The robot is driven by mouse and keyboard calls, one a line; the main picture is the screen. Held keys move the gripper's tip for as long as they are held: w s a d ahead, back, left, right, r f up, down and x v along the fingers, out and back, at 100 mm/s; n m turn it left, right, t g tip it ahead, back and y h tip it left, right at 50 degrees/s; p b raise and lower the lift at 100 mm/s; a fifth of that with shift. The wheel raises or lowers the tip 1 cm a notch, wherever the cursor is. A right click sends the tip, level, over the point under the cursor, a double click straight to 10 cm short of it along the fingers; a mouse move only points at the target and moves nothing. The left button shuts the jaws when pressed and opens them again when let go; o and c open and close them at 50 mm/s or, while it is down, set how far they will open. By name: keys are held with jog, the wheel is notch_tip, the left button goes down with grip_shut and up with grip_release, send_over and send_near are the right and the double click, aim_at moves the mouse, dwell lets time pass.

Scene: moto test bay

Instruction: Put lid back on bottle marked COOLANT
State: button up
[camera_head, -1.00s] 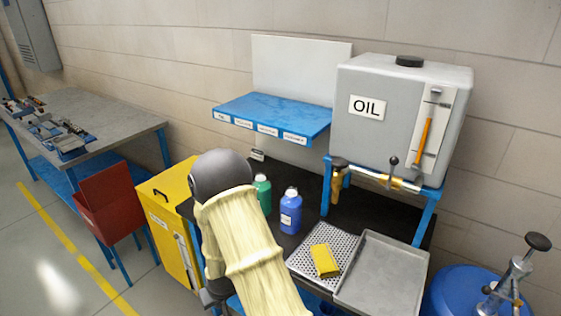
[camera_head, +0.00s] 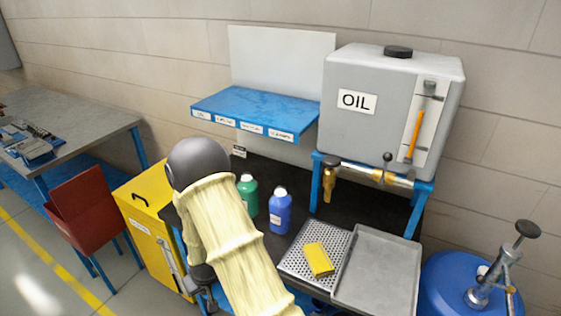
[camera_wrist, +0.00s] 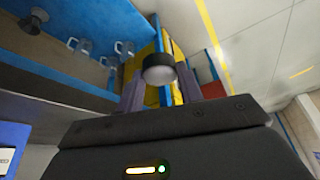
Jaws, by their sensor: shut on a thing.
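My gripper (camera_wrist: 160,88) is shut on a small round black lid (camera_wrist: 158,61) with a pale grey face, held between its two fingertips in the wrist view. In the head view my arm hides the gripper and lid. A blue bottle (camera_head: 280,212) with a white label stands upright on the dark bench top. A green bottle (camera_head: 248,197) stands beside it, to its left and slightly behind. Both have pale tops. The label writing is too small to read, so I cannot tell which is marked COOLANT.
A perforated tray (camera_head: 297,262) with a yellow block (camera_head: 319,260) and a grey tray (camera_head: 375,272) lie right of the bottles. A blue shelf (camera_head: 255,108) overhangs behind. The OIL tank (camera_head: 390,130) stands right, its tap (camera_head: 329,180) low. A yellow cabinet (camera_head: 150,225) stands left.

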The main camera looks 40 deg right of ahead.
jog(key=w+d+r+m+p, duration=0.2)
jog(key=d+r+p, duration=0.7)
jog(key=d+r, duration=0.5)
jog(key=w+d+r+m+h+p, duration=0.1)
jog(key=d+r+m+p, duration=0.1)
jog(key=d+r+p, duration=0.7)
jog(key=d+r, duration=0.4)
jog(key=d, duration=0.5)
jog(key=shift+w+r+h, duration=0.3)
jog(key=shift+w+r, duration=0.05)
jog(key=shift+r, duration=0.05)
jog(key=shift+s+d+f, duration=0.15)
jog(key=shift+d+f, duration=0.05)
jog(key=shift+f, duration=0.35)
jog(key=shift+a+f+b, duration=0.1)
jog(key=shift+f+b, duration=0.3)
jog(key=shift+f, duration=0.25)
jog(key=shift+f+b, duration=1.35)
jog(key=shift+f, duration=0.7)
jog(key=shift+r, duration=0.1)
jog(key=shift+f+b, duration=0.2)
jog(key=shift+b, duration=0.6)
